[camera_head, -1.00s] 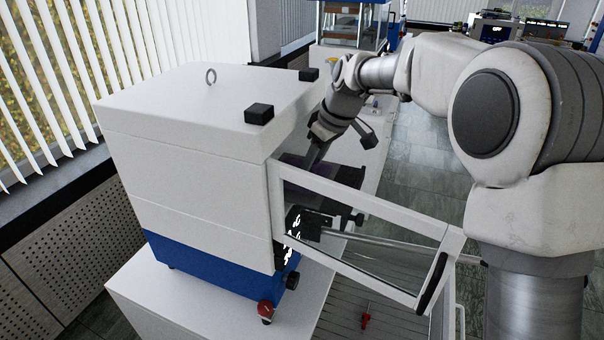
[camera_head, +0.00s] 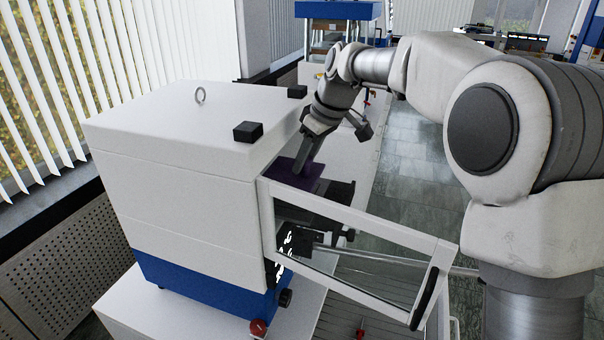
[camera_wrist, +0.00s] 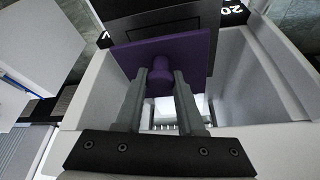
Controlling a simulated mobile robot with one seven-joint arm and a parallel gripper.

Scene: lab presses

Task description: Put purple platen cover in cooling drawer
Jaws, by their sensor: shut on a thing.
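The purple platen cover (camera_wrist: 178,55) is a flat square plate with a round knob. In the wrist view my gripper (camera_wrist: 160,85) is shut on that knob, and the plate stands beyond the fingertips. In the head view my gripper (camera_head: 301,172) reaches down beside the white press (camera_head: 172,155), with part of the purple cover (camera_head: 290,171) showing at its fingertips. A dark block (camera_head: 339,193) shows beside and below the cover. I cannot make out the cooling drawer with certainty.
The press's framed clear door (camera_head: 360,218) stands open towards my arm. A dark plate lettered in white (camera_wrist: 165,15) lies beyond the cover, between pale grey walls (camera_wrist: 270,70). Tiled floor (camera_head: 405,165) is clear on the right.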

